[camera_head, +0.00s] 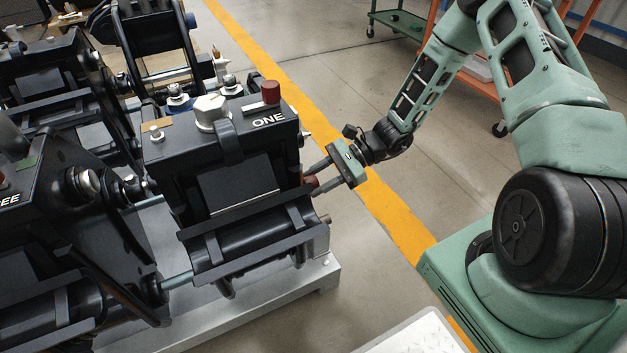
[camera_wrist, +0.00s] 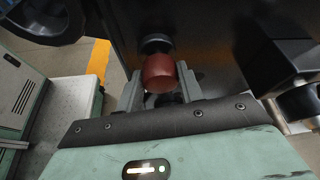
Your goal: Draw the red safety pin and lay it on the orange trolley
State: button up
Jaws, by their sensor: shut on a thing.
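The red safety pin (camera_wrist: 160,73) shows as a rounded red head between my gripper's fingers in the wrist view. In the head view a small part of the red head (camera_head: 312,181) shows between the fingertips. My gripper (camera_head: 315,177) is shut on it at the right side of the black coupler marked ONE (camera_head: 225,150). The pin's shaft is hidden, so I cannot tell how deep it sits. The orange trolley (camera_head: 478,83) stands at the upper right behind my arm, partly hidden, with a pale item on it.
More black couplers (camera_head: 60,190) stand at the left, close to coupler ONE, on a grey base (camera_head: 250,318). A red knob (camera_head: 270,92) tops coupler ONE. A green cart (camera_head: 400,25) is at the back. Floor with a yellow line (camera_head: 395,215) is open between coupler and trolley.

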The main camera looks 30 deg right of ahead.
jog(key=d+p, duration=0.1)
jog(key=d, duration=0.5)
jog(key=shift+d, duration=0.15)
dwell(1.0)
dwell(0.3)
jog(key=d+p, duration=0.1)
jog(key=d, duration=0.3)
dwell(0.4)
dwell(0.5)
